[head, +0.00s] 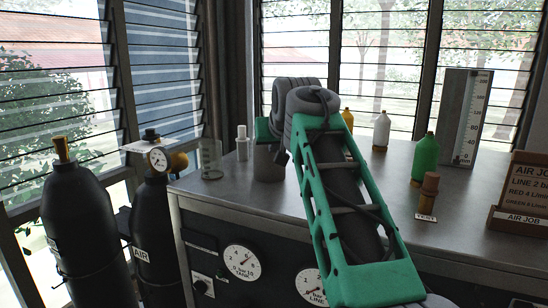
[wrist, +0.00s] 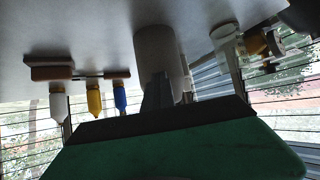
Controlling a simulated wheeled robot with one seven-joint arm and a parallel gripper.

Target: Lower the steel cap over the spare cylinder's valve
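The spare cylinder (head: 85,235) appears to be the black one at the far left, upright, with a bare brass valve (head: 61,150) on top. A grey, rounded cylindrical piece, which looks like the steel cap (head: 268,168), stands on the bench near its left back part. My gripper (wrist: 160,95) is right at the cap, which also shows in the wrist view (wrist: 155,45). A grey finger overlaps the cap there. My arm hides part of the cap in the head view. Whether the fingers are closed on it is unclear.
A second black cylinder (head: 155,225), marked AIR, carries a gauge (head: 158,160) beside the spare one. A glass beaker (head: 211,160) and white bottle (head: 242,143) stand left of the cap. A green bottle (head: 425,158) and scale board (head: 462,115) are at right.

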